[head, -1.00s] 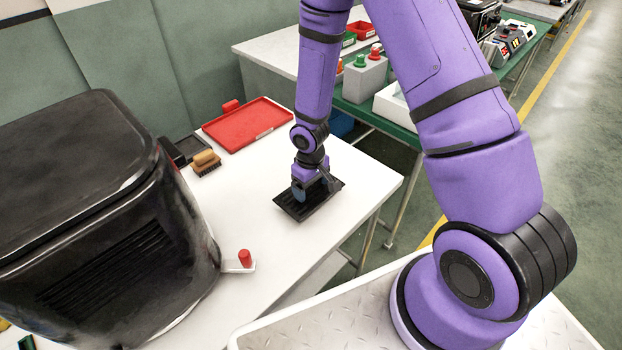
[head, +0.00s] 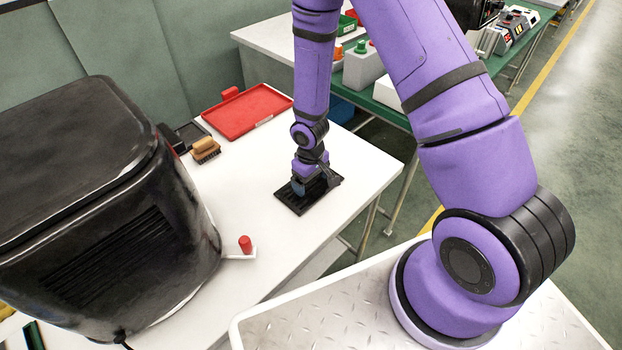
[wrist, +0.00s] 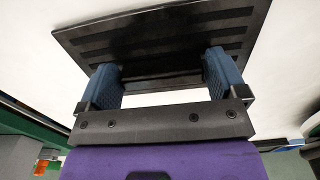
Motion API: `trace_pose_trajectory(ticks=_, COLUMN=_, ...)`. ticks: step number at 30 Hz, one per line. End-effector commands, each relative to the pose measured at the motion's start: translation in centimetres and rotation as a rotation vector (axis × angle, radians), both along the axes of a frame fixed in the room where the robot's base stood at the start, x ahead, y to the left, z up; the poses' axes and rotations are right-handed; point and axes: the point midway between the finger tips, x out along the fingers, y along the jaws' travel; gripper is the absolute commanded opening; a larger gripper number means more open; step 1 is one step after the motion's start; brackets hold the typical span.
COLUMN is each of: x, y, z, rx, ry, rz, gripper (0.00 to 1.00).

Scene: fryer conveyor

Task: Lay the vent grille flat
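The vent grille (head: 292,203) is a thin black slatted plate on the white table, near its right edge. It looks flat on the tabletop in the head view. It also fills the upper part of the wrist view (wrist: 160,40), with dark parallel slats. My gripper (head: 306,188) is right down at the grille, hiding its middle in the head view. In the wrist view the two blue fingers (wrist: 163,68) are spread wide, with grille surface and white tabletop showing between them. The fingertips overlap the grille; whether they touch it is unclear.
A large black fryer (head: 110,220) stands on the left, with a red-knobbed lever (head: 245,245) at its side. A red tray (head: 248,112) and a wooden brush (head: 205,149) lie behind the grille. Tabletop between the fryer and grille is clear.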

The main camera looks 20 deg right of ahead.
Motion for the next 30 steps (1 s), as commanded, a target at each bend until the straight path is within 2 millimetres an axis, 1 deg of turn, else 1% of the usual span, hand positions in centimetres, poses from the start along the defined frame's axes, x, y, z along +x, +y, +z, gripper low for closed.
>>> trace_pose_trajectory(ticks=8, x=0.0, y=0.0, z=0.1, rx=0.0, ry=0.0, rz=0.0, gripper=1.0)
trace_pose_trajectory(ticks=13, x=0.1, y=0.0, z=1.2, rx=0.001, ry=-0.003, rz=-0.001, gripper=1.0)
trace_pose_trajectory(ticks=17, x=0.1, y=0.0, z=3.0, rx=0.002, ry=-0.004, rz=-0.001, gripper=1.0)
trace_pose_trajectory(ticks=24, x=0.2, y=0.0, z=7.1, rx=0.001, ry=-0.004, rz=-0.002, gripper=1.0)
trace_pose_trajectory(ticks=30, x=0.3, y=0.0, z=9.6, rx=0.0, ry=-0.002, rz=-0.002, gripper=1.0)
